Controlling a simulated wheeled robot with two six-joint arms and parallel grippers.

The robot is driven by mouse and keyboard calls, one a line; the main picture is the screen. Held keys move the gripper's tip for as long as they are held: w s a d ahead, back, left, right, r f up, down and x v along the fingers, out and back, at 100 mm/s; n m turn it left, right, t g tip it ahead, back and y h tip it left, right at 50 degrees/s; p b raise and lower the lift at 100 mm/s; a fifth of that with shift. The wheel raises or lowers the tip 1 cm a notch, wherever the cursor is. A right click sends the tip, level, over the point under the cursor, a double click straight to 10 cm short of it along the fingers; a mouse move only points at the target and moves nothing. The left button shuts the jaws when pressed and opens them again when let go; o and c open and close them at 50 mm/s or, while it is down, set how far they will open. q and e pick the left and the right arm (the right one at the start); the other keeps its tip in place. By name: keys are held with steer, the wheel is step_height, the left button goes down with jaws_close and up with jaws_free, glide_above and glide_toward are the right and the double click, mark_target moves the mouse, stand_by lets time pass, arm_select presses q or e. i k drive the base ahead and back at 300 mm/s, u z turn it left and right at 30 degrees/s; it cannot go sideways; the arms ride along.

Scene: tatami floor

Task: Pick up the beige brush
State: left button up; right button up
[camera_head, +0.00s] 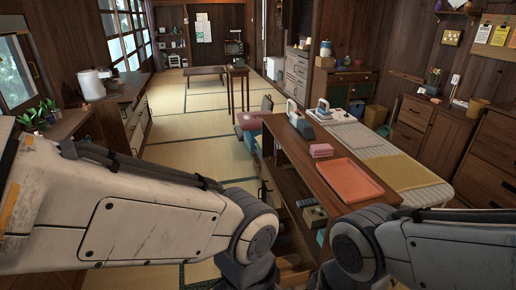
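I cannot make out a beige brush in the head view. My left arm comes in from the left and my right arm from the right, and both bend down at the bottom edge near the middle. Neither gripper shows, so I cannot see what they hold. The arms hide the lower part of the scene. A long wooden shelf unit (288,148) stands ahead on the right. On its top lie an orange tray (350,181), a stack of pink cloths (321,151) and a white and grey iron-like object (299,119).
A padded board with a yellow cloth (400,171) runs along the unit's right side. Wooden drawers (433,125) line the right wall. A counter with a white kettle (91,85) is at the left. The tatami floor (195,125) between is open toward a low table (206,71).

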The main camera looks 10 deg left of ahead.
mark_target(289, 262)
steer(key=z, duration=0.45)
steer(key=i, duration=1.05)
steer(key=u, duration=0.15)
